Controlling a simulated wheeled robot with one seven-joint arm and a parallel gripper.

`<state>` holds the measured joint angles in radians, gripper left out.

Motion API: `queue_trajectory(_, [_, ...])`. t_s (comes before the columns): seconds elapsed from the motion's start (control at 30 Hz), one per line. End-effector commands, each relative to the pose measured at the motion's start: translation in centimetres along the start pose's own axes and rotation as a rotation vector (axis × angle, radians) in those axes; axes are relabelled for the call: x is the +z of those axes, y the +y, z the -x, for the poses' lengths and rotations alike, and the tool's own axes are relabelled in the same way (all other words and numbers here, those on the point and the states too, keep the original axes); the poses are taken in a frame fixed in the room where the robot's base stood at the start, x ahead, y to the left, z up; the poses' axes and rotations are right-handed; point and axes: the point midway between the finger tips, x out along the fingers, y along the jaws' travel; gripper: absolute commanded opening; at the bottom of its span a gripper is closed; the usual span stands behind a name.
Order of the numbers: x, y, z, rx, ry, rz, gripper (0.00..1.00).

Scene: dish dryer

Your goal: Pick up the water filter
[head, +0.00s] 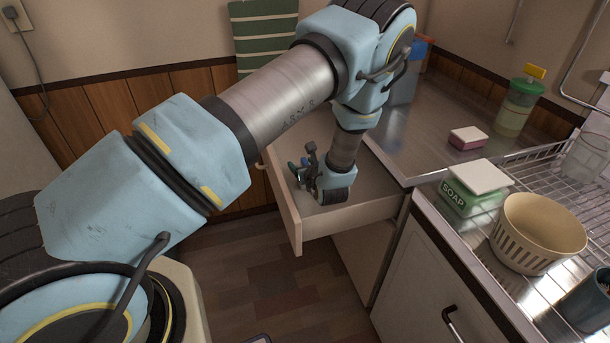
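I cannot pick out the water filter with certainty. A container with a blue and orange top (418,50) stands on the counter at the back, partly hidden behind my arm. A clear container (588,158) stands at the right edge on the wire rack. My gripper (305,170) is low in the open drawer (352,216), at the end of my bent arm. Small dark, green and blue shapes show at its tip, and I cannot tell fingers from drawer contents. Whether it is open, or holds anything, is unclear.
A pink sponge (467,138) and a soap dispenser (517,108) are behind. The steel counter (420,140) has bare room in the middle.

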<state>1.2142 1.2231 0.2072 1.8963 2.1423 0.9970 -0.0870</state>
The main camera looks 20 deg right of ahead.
Motion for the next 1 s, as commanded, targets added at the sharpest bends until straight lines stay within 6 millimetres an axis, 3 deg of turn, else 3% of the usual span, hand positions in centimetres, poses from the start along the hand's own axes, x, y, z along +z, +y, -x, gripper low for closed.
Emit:
queue_trajectory(0.07, [0.00,-0.01,0.02,0.000,0.000,0.000,0.57])
queue_trajectory(0.57, [0.01,-0.01,0.03,0.000,0.000,0.000,0.01])
queue_trajectory(1.0, [0.67,-0.07,0.26,-0.001,-0.002,0.002,0.00])
